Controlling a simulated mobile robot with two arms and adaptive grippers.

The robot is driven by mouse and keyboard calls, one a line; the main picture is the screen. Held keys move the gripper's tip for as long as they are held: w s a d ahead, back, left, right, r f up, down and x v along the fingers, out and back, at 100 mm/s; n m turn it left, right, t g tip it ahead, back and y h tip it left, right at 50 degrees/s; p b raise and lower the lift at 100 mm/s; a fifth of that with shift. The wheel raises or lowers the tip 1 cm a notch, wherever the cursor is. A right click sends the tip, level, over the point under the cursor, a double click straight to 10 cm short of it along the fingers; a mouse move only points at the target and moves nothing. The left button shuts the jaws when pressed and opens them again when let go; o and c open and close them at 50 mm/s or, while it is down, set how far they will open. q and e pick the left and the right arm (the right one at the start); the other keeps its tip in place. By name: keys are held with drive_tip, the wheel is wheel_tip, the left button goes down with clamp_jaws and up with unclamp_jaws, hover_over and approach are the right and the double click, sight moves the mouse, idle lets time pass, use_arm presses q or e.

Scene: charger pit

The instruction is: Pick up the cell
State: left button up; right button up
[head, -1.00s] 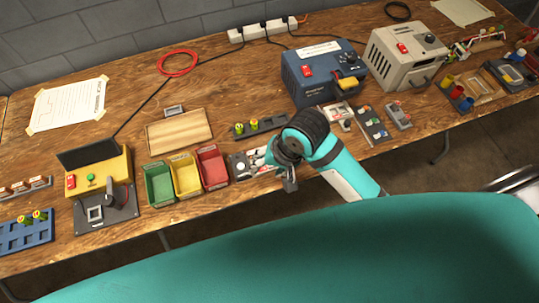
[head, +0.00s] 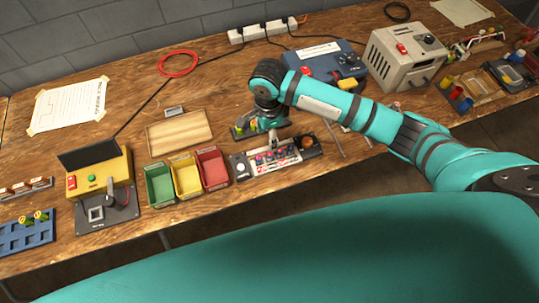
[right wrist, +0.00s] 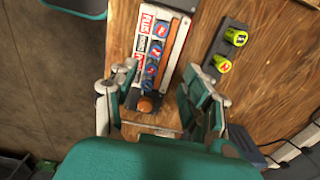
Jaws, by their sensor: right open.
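Two yellow-green cells, one (right wrist: 236,36) and another (right wrist: 222,64), sit in a dark holder (right wrist: 213,48) in the right wrist view. In the head view the holder is partly hidden behind my right arm. My right gripper (head: 273,142) hangs over the front table edge area, above a long tester strip (head: 238,166) and close to the holder. In the right wrist view my right gripper (right wrist: 163,88) is open with nothing between its fingers. The strip (right wrist: 178,45), with several blue round pieces and an orange knob, lies beyond and between the fingers. My left gripper is out of view.
Green (head: 160,188), yellow (head: 186,178) and red (head: 212,170) bins stand left of the gripper. A wooden board (head: 180,131) lies behind them. A blue charger box (head: 325,55) and a beige box (head: 402,58) stand at back right. A blue rack (head: 25,235) is far left.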

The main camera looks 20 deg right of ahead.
hover_over(270, 154)
drive_tip(key=f, duration=0.4)
drive_tip(key=shift+w+f, duration=0.3)
drive_tip(key=shift+w, duration=0.05)
drive_tip(key=shift+s+f+p, duration=0.2)
drive_tip(key=shift+f+p, duration=0.1)
drive_tip(key=shift+f, duration=1.05)
drive_tip(key=shift+s+f+p, duration=0.15)
drive_tip(key=shift+f+p, duration=0.1)
drive_tip(key=shift+f, duration=1.05)
clamp_jaws()
